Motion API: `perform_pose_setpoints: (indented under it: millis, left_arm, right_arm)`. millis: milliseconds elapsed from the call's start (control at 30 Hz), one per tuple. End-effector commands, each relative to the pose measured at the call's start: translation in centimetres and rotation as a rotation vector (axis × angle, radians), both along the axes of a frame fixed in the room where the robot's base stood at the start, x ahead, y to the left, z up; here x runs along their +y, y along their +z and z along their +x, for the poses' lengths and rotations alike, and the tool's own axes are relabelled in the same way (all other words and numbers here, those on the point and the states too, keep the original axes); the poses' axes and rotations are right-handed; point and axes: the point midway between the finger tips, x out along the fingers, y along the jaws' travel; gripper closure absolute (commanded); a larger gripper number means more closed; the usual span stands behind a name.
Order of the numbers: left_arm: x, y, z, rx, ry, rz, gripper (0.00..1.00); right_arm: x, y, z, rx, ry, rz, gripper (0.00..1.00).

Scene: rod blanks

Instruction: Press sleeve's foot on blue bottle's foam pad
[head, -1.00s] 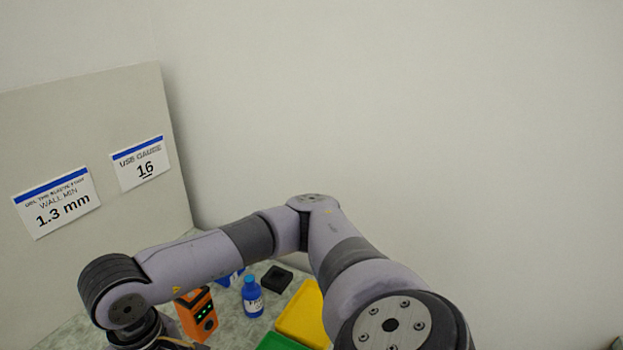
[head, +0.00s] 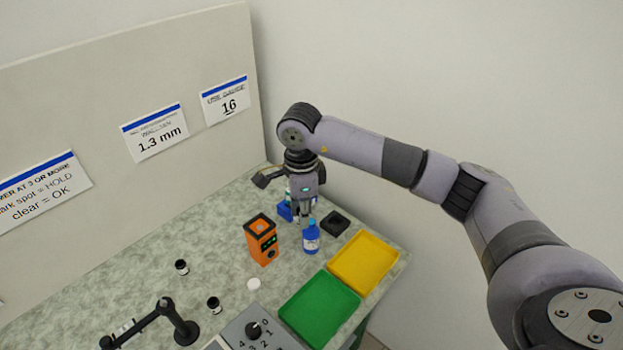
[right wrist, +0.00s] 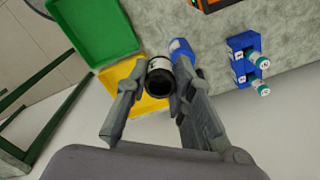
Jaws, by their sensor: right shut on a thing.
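My right gripper (head: 304,212) points down just above the blue bottle (head: 311,240), which stands upright with a white label. In the right wrist view the gripper (right wrist: 158,88) is shut on the sleeve (right wrist: 160,78), a short dark hollow cylinder with a pale band, its open end facing the camera. The blue bottle (right wrist: 182,47) shows beyond the sleeve, close to the right finger. The foam pad cannot be made out, and I cannot tell whether the sleeve touches the bottle. My left gripper is not in view.
An orange device (head: 261,241) and a blue rack (head: 285,213) stand left of the bottle; a black block (head: 335,223) stands right. Yellow (head: 363,262) and green (head: 319,298) trays lie nearer. Two small dark cylinders (head: 181,267) (head: 214,305) and a white disc (head: 254,284) sit at left.

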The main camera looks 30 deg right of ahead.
Motion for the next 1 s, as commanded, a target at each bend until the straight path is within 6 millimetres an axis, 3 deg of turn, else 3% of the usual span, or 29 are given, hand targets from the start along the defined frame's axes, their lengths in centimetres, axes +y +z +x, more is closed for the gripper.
perform_pose_setpoints:
  millis: [33, 200, 400, 667, 1000]
  left_arm:
    - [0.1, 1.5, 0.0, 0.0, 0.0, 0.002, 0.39]
    - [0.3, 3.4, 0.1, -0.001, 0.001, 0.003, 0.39]
    - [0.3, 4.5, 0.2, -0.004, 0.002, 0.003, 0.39]
    - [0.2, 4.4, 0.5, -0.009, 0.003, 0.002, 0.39]
    - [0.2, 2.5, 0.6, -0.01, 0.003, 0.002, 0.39]
  right_arm:
    - [-0.6, 0.9, 0.7, 0.003, -0.129, 0.0, 1.0]
    - [-2.4, 1.0, 2.7, 0.003, -0.544, -0.001, 1.0]
    - [-3.7, 0.8, 3.7, 0.0, -0.843, 0.0, 1.0]
    - [-4.1, 0.0, 3.9, 0.0, -0.932, -0.001, 1.0]
    - [-4.1, -3.0, 3.9, -0.001, -0.93, -0.001, 1.0]
